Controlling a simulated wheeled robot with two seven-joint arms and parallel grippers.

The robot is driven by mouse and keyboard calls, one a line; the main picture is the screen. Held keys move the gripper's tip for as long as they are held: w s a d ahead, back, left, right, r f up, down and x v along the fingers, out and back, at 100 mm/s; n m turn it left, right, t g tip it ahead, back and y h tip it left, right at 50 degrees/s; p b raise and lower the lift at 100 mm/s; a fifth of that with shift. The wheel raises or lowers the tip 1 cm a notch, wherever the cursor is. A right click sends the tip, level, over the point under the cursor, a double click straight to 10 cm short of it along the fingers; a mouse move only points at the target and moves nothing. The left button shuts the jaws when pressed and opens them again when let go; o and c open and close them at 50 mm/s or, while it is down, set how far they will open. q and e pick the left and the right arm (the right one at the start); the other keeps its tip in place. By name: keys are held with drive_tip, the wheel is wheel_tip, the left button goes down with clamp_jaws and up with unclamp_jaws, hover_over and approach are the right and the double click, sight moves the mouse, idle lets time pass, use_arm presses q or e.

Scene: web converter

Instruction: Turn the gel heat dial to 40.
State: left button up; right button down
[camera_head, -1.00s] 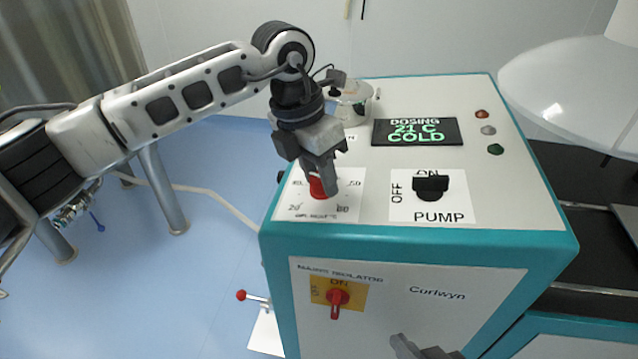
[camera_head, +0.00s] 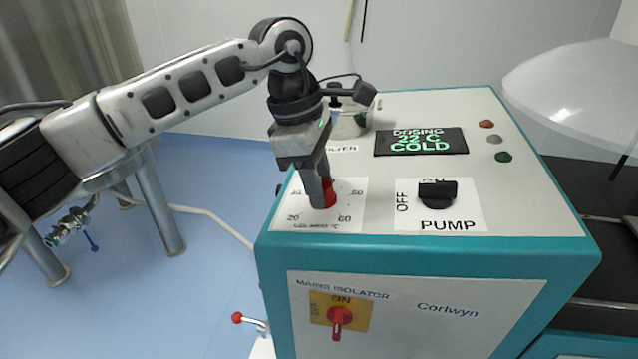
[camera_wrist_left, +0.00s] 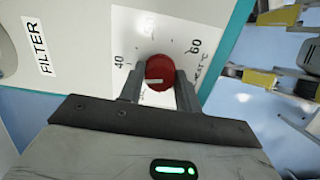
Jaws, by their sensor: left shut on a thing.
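The red gel heat dial (camera_head: 329,193) stands on a white scale plate (camera_head: 280,215) on top of the machine, near its front left. My left gripper (camera_head: 322,190) reaches down from above with its fingers shut on the dial. In the left wrist view the dial (camera_wrist_left: 159,72) sits between the fingertips, with a short white mark on its face. The fingers hide part of the scale, and I cannot tell exactly which number the mark points at. My right gripper is not in view.
The display (camera_head: 421,142) shows DOSING, a blurred temperature and COLD. A black pump switch (camera_head: 437,194) is right of the dial. A red mains isolator (camera_head: 340,318) is on the front face. A glass jar (camera_head: 350,120) stands behind my left gripper.

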use_arm(q)
drive_tip(key=shift+r+m, duration=0.1)
drive_tip(key=shift+m, duration=1.1)
drive_tip(key=o, duration=1)
drive_tip(key=shift+c, duration=0.2)
drive_tip(key=p+v, duration=0.1)
drive_tip(key=v, duration=1.5)
drive_tip(key=shift+w+d, duration=0.1)
